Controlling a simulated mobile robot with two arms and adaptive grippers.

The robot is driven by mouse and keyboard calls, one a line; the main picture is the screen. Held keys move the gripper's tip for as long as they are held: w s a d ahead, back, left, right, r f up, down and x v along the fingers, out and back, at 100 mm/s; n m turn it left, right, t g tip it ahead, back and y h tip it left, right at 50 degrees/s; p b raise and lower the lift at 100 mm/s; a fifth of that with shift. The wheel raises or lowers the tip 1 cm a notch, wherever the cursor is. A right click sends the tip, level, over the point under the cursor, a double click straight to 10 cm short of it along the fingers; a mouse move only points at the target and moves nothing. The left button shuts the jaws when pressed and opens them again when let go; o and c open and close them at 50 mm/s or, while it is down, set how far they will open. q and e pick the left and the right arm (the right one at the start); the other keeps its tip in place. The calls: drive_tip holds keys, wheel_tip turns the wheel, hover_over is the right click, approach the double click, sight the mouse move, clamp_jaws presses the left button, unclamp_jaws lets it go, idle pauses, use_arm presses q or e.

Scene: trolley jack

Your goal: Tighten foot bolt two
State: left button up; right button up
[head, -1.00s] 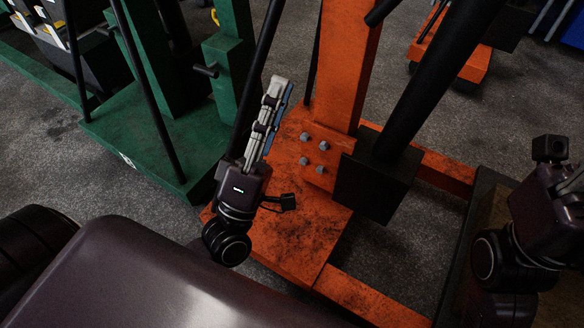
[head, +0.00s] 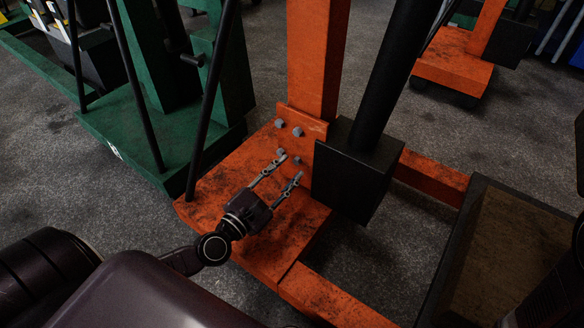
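The foot plate (head: 310,127) of the orange trolley jack (head: 318,60) carries several grey bolts. Two upper bolts, the left one (head: 279,123) and the right one (head: 297,131), show clearly. The lower left bolt (head: 281,152) is beside one fingertip, and the lower right bolt (head: 297,160) is just beyond the gap between the fingers. No label shows which is bolt two. My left gripper (head: 289,167) is open, its two fingers apart and aimed at the lower bolts. I cannot tell whether it touches one. My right gripper is out of the picture.
A black block (head: 355,170) with a thick black cylinder (head: 395,75) stands close right of the bolts. A thin black rod (head: 212,100) rises left of them. A green jack (head: 165,135) stands left, and a dark-rimmed tray (head: 445,250) lies at right.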

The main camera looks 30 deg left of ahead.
sight(297, 161)
use_arm(q)
drive_tip(key=shift+w+d, duration=0.15)
drive_tip(key=shift+w, duration=1)
clamp_jaws()
